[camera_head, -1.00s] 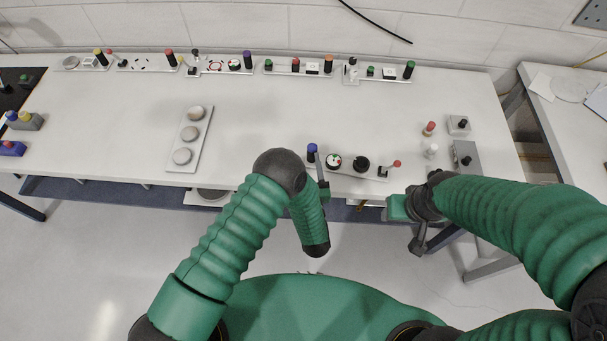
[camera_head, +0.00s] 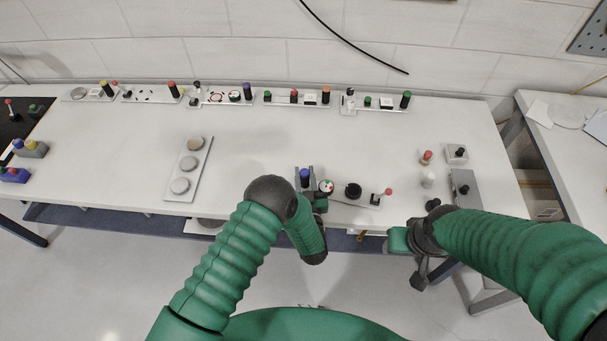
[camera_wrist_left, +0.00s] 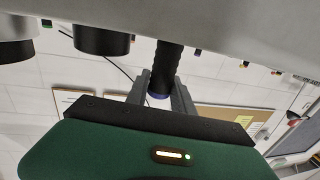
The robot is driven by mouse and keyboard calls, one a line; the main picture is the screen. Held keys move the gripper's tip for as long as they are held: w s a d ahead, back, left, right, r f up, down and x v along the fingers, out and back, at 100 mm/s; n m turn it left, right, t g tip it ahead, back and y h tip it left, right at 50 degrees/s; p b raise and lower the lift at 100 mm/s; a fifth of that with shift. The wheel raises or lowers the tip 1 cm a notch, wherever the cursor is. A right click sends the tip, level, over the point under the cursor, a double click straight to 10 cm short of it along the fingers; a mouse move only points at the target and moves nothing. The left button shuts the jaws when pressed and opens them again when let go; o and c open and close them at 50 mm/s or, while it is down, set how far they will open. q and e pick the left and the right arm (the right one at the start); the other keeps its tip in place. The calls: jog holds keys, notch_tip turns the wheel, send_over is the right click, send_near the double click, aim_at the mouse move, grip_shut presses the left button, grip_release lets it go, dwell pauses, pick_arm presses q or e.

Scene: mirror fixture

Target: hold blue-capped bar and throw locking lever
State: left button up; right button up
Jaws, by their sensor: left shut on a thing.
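The blue-capped bar (camera_head: 305,176) stands upright at the left end of a small fixture plate (camera_head: 345,203) near the table's front edge. My left gripper (camera_head: 305,182) is shut on this bar. In the left wrist view the dark bar (camera_wrist_left: 167,62) is between the two grey fingers (camera_wrist_left: 160,92), its blue cap showing near the palm.
On the plate, a round dial (camera_head: 326,187) and a black knob (camera_head: 353,190) sit between bar and lever. A tray with three discs (camera_head: 188,166) lies left. Red-topped (camera_head: 426,157) and white (camera_head: 428,179) pieces stand right. Several fixtures line the back; the table's middle is clear.

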jog(key=shift+a+r, duration=0.1)
jog(key=shift+a, duration=0.5)
jog(key=shift+d, duration=0.1)
jog(key=shift+d, duration=0.25)
jog(key=shift+a, duration=0.15)
dwell(0.9)
